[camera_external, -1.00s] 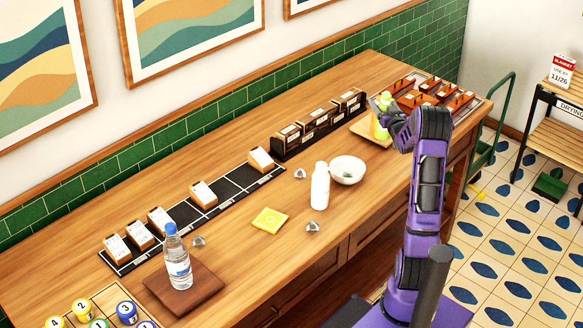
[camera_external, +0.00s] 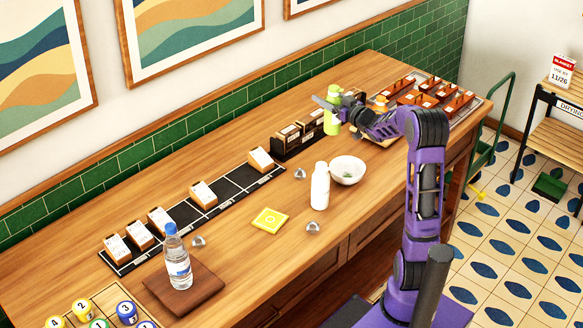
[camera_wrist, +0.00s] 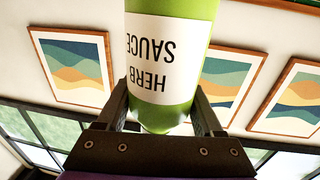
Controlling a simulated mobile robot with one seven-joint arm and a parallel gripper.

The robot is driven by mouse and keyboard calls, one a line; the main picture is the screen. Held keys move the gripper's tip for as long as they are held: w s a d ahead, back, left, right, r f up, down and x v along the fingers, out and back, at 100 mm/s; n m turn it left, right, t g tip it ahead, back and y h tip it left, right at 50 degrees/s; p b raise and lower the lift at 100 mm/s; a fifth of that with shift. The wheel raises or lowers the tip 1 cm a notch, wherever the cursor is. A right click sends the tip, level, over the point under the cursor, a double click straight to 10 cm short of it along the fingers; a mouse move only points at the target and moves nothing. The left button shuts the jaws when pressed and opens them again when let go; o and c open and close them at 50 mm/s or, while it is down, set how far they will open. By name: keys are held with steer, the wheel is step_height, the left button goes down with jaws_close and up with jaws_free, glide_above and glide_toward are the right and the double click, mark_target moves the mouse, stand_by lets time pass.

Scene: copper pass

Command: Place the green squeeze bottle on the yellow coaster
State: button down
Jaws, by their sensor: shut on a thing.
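The green squeeze bottle (camera_external: 333,122) is held in my gripper (camera_external: 338,108), above the far part of the counter near the black card rack. In the wrist view the bottle (camera_wrist: 172,60) shows a white "HERB SAUCE" label, upside down in that picture, between the two fingers of my gripper (camera_wrist: 165,100). The yellow coaster (camera_external: 270,220) lies flat and bare on the counter, to the lower left of my gripper, left of the white bottle.
A white bottle (camera_external: 320,186) and a white bowl (camera_external: 347,170) stand between my gripper and the coaster. Small metallic pieces (camera_external: 312,227) lie near the coaster. A water bottle (camera_external: 177,256) stands on a brown board (camera_external: 207,283). A black card rack (camera_external: 285,150) is behind.

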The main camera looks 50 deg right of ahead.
steer(key=s+a+n+g+y, duration=0.15)
steer(key=a+n+y, duration=0.45)
steer(key=a, duration=1.1)
steer(key=s+a+n+g+y, duration=0.1)
steer(key=a+n+g+y, duration=0.25)
steer(key=a+y, duration=0.85)
steer(key=a+f+t+h+b, duration=0.1)
steer(key=a+f+h, duration=0.3)
steer(key=f, duration=1.1)
steer(key=shift+s+f+b, duration=0.15)
steer(key=shift+f+b, duration=0.25)
steer(key=shift+b, duration=0.35)
steer(key=shift+f, duration=0.15)
steer(key=shift+f, duration=0.15)
jaws_free()
